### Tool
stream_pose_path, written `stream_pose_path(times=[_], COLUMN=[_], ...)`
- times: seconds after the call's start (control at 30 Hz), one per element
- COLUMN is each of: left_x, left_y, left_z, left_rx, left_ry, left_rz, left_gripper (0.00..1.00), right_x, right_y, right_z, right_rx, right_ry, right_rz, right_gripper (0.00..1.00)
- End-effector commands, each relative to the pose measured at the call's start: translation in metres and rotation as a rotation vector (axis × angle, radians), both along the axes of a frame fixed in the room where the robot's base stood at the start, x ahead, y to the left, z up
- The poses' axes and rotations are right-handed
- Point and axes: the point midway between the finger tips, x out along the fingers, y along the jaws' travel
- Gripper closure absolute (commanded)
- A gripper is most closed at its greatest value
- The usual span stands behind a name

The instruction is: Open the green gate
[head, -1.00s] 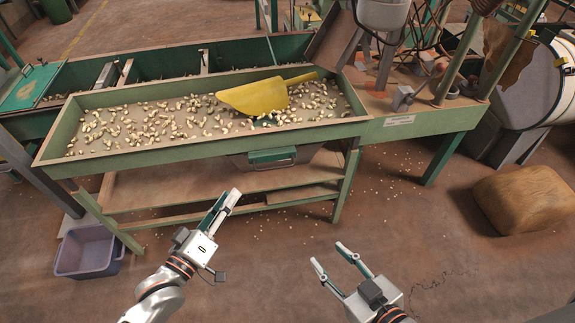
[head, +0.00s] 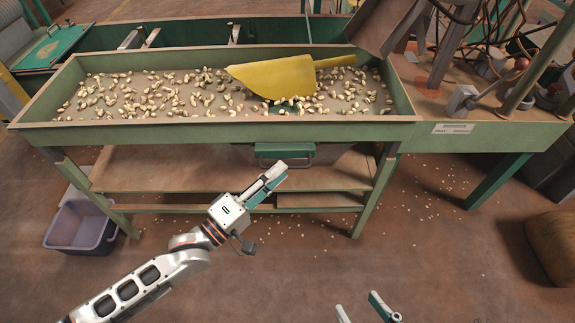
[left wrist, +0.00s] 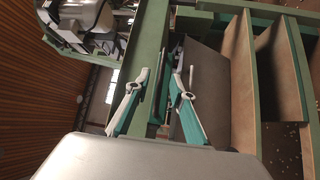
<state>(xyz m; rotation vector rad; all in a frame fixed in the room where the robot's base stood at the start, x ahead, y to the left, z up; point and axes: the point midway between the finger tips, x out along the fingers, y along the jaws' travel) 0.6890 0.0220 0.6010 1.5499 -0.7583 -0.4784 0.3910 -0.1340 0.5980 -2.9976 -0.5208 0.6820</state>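The green gate (head: 285,152) is a small green panel with a handle, under the front edge of the nut tray (head: 220,132). In the left wrist view, a thin metal handle bar (left wrist: 191,76) shows near the fingers. My left gripper (head: 277,173) is just below and in front of the gate in the head view, apart from it as far as I can tell. My right gripper (head: 360,305) is open and empty at the bottom edge, partly cut off.
A yellow scoop (head: 275,77) lies among the nuts in the tray. Wooden shelves (head: 150,170) are below it, between green legs. A purple-grey bin (head: 80,228) stands on the floor at left, and a brown sack (head: 555,248) at right. The floor in front is mostly clear.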

Motion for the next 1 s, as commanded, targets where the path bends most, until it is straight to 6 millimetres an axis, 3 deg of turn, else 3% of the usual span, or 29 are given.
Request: stream_pose_path(times=[0.23,0.6,0.7,1.0], left_x=[0.02,0.025,0.025,0.02], left_y=[-0.022,-0.026,-0.026,-0.026], left_z=[0.0,0.003,0.003,0.005], left_rx=[0.001,0.002,0.002,0.002], left_ry=[0.005,0.002,0.002,0.001], left_rz=[0.0,0.0,0.0,-0.001], left_gripper=[0.77,0.77,1.0,1.0], right_x=[-0.005,-0.005,-0.005,-0.002], right_y=[0.01,0.012,0.012,0.011], right_z=[-0.006,-0.005,-0.005,0.0], right_rx=[0.066,0.081,0.082,0.078], right_ry=[0.022,0.023,0.022,0.011], right_rz=[-0.014,-0.019,-0.018,-0.017], right_gripper=[0.6,0.6,0.6,0.6])
